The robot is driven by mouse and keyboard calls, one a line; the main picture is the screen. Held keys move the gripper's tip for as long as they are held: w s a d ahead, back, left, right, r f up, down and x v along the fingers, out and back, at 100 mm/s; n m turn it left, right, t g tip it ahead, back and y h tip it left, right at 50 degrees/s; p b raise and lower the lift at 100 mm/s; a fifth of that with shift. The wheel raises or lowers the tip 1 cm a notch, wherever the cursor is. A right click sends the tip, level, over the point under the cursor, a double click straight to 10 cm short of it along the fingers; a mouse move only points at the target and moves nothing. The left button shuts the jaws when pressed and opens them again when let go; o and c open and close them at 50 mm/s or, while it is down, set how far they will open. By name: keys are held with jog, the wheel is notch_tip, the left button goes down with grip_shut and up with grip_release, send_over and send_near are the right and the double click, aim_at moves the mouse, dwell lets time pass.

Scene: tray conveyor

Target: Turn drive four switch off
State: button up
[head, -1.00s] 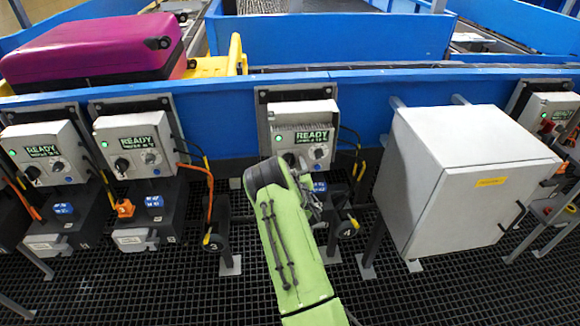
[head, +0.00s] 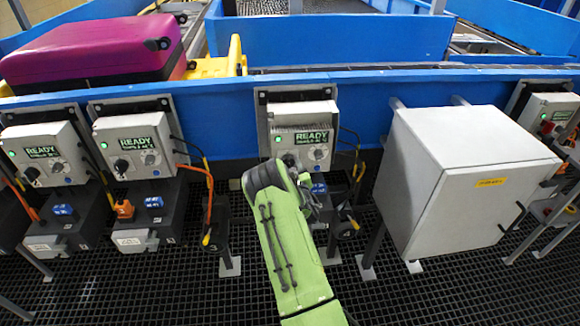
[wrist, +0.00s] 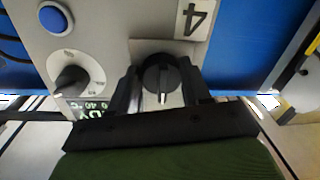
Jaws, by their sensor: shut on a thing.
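The drive four control box (head: 303,118) is a pale box on the blue conveyor wall, with a lit READY display and a green lamp. In the wrist view, a black rotary switch (wrist: 160,73) sits on a light plate beside a label reading 4 (wrist: 195,17). Its white pointer mark points down in that picture. My gripper (wrist: 162,88) has one finger on each side of the switch and is shut on it. In the head view, my green arm hides the fingers and the switch.
A dial knob (wrist: 73,78) and a blue button (wrist: 56,17) are close to the switch on the same panel. A large grey cabinet (head: 470,180) stands to the right. Other drive boxes (head: 133,143) with cables are on the left. A magenta suitcase (head: 90,48) lies on the conveyor.

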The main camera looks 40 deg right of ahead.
jog(key=shift+n, duration=0.3)
jog(key=n, duration=0.3)
jog(key=shift+n+b, duration=0.4)
jog(key=n, duration=0.4)
jog(key=shift+r+g, duration=0.1)
jog(key=shift+g, duration=0.2)
jog(key=n, duration=0.4)
jog(key=shift+r+g, duration=0.1)
jog(key=shift+g, duration=0.2)
jog(key=n, duration=0.4)
jog(key=shift+h, duration=0.3)
jog(key=shift+n, duration=0.3)
jog(key=o, duration=1.1)
jog(key=shift+r, duration=0.1)
jog(key=shift+c, duration=0.2)
